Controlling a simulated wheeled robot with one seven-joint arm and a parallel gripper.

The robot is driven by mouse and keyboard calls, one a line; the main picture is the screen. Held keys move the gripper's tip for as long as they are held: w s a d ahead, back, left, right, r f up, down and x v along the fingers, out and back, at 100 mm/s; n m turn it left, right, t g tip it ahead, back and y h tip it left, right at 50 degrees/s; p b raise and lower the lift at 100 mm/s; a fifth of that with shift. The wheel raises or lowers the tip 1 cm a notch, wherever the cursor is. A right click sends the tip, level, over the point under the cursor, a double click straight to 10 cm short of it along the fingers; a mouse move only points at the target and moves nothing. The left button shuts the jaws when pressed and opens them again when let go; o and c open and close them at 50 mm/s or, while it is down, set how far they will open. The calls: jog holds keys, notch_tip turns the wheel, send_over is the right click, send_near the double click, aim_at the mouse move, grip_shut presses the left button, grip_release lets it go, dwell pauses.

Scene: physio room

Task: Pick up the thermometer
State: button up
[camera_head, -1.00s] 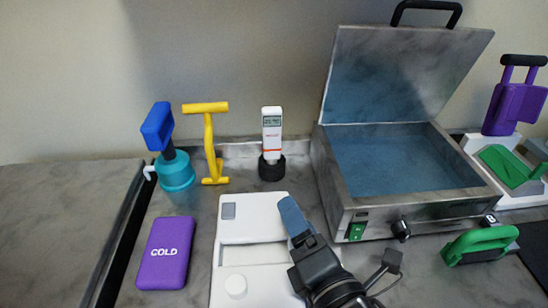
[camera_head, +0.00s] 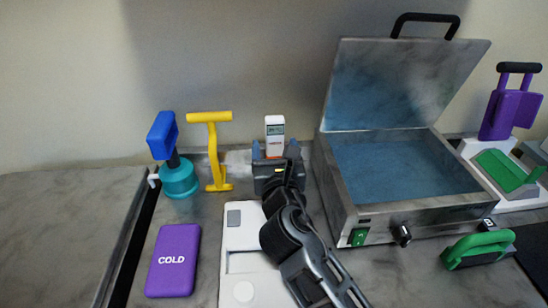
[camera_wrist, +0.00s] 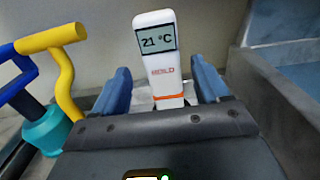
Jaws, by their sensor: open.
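The thermometer (camera_head: 274,134) is white with an orange band and a small grey display; it stands upright at the back of the counter. In the wrist view the thermometer (camera_wrist: 158,62) reads 21 °C and stands between the two blue fingers. My gripper (camera_head: 270,149) is open, with one finger on each side of the thermometer. In the wrist view my gripper (camera_wrist: 160,90) shows a gap on both sides of the thermometer's body. The thermometer's lower end and its black holder are hidden behind my gripper.
A yellow handled tool (camera_head: 214,150) and a teal pot with a blue handle (camera_head: 179,178) stand close left. A metal heating tank with raised lid (camera_head: 375,212) stands close right. A purple cold pack (camera_head: 173,260) and a white device (camera_head: 240,262) lie in front.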

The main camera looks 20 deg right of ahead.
aim_at(275, 144)
jog(key=x, duration=0.4)
jog(key=shift+d+f, duration=0.2)
jog(key=shift+f, duration=0.1)
